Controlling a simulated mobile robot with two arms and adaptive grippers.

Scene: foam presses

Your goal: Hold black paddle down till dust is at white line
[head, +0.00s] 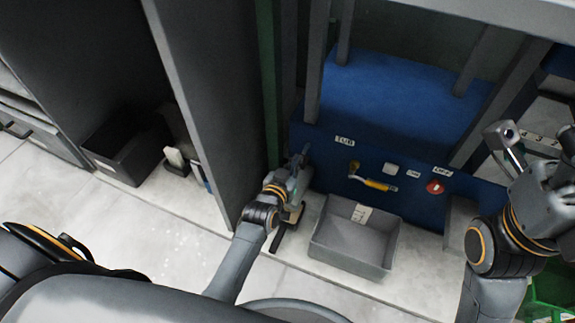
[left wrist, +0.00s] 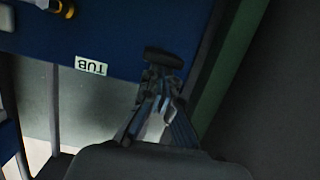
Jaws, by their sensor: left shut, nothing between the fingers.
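A dark rounded paddle (left wrist: 163,57) sits on the blue press front, just right of the TUB label (left wrist: 90,65) in the left wrist view. My left gripper (left wrist: 160,78) is shut and empty, its fingertips at the paddle's near edge. I cannot tell whether they press it. I make out no dust or white line clearly.
A black bin (head: 125,150) is at far left. My right arm is at the right.

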